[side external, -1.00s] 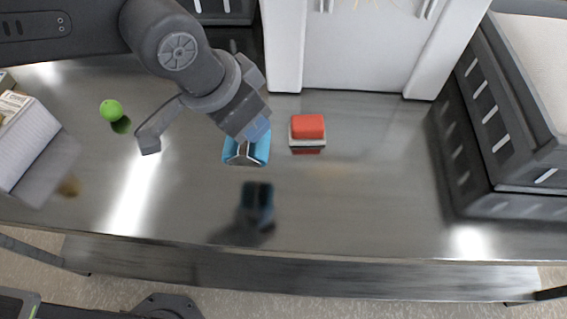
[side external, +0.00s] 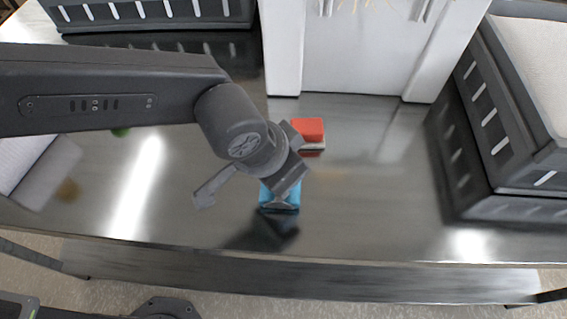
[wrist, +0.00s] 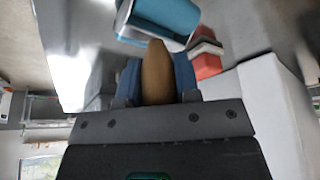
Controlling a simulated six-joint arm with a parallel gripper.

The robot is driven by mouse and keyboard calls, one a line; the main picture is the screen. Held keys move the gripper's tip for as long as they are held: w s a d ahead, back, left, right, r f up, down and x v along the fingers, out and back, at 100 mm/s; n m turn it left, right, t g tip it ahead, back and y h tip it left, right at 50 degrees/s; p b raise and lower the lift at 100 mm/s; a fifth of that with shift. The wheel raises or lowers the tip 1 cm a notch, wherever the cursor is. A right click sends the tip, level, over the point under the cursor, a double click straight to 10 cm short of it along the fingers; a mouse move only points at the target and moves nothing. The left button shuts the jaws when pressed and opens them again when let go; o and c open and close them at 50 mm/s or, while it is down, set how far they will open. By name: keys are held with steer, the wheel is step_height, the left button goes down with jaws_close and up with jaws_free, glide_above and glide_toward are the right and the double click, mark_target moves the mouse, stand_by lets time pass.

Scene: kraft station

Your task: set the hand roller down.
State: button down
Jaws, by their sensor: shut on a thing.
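The hand roller has a blue head (side external: 279,196), low over the front middle of the metal bench (side external: 370,215). Its dark reflection lies just below it; I cannot tell whether it touches the bench. In the wrist view its blue and white head (wrist: 165,18) is at the top, with the tan handle (wrist: 155,75) running down between the blue finger pads. My gripper (side external: 287,180) is shut on that handle. My wrist hides the handle in the side view.
A red and white block (side external: 308,130) sits just behind the roller. A white frame (side external: 283,60) stands behind it. Dark crates (side external: 500,140) are at the right. The bench's right middle is clear.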

steer(key=shift+f, duration=0.1)
steer(key=c, duration=0.8)
jaws_free()
steer(key=v, duration=1.2)
